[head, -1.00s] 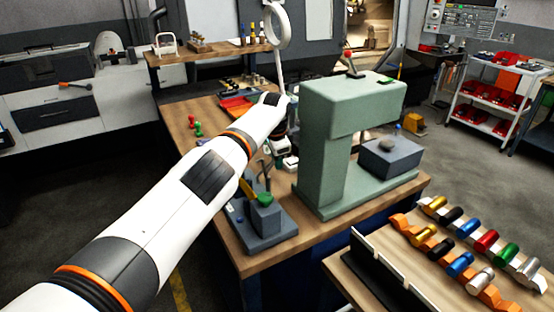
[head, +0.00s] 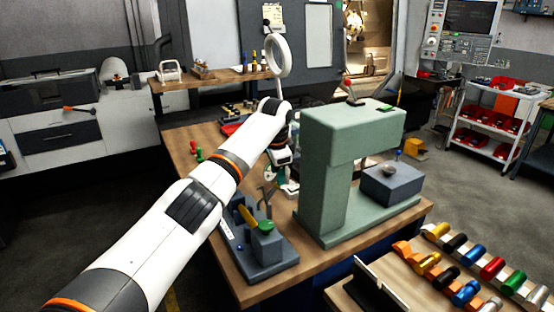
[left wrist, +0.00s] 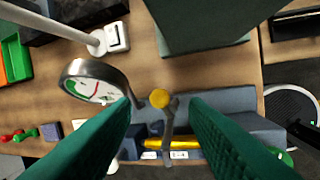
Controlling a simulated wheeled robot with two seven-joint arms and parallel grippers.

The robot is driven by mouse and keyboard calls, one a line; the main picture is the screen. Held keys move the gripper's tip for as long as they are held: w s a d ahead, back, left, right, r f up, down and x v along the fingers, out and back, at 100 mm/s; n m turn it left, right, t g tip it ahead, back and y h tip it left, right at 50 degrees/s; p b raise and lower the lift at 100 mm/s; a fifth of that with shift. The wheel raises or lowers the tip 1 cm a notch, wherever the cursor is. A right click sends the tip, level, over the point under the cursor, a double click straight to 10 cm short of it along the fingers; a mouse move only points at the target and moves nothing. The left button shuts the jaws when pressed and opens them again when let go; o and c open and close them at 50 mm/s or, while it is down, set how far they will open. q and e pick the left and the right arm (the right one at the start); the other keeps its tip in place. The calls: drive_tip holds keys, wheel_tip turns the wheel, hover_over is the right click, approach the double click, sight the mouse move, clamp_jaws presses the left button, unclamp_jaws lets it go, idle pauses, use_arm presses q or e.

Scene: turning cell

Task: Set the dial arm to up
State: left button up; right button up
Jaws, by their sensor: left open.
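A grey bench fixture (head: 262,262) stands at the near end of the wooden bench, with a yellow bar (head: 246,215) and a green knob (head: 265,226). In the left wrist view a dark arm (left wrist: 168,122) with a yellow round knob (left wrist: 160,98) stands at the fixture. A round white-faced dial (left wrist: 92,85) with green and red marks lies to its left. My left gripper (head: 281,157) is behind the fixture in the head view. Its green fingers (left wrist: 162,100) are open, one either side of the knob, apart from it. My right gripper is out of view.
A green press-like machine (head: 330,165) stands close to the right of my left gripper. A ring lamp (head: 279,56) rises behind my wrist. Red and green small parts (head: 196,150) lie on the bench's left. A tray of coloured cylinders (head: 470,270) is at front right.

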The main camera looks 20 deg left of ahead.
use_arm(q)
drive_tip(key=b+v, duration=0.1)
drive_tip(key=v, duration=0.4)
drive_tip(key=shift+s+r, duration=0.15)
drive_tip(key=shift+r, duration=0.2)
drive_tip(key=shift+f, duration=0.1)
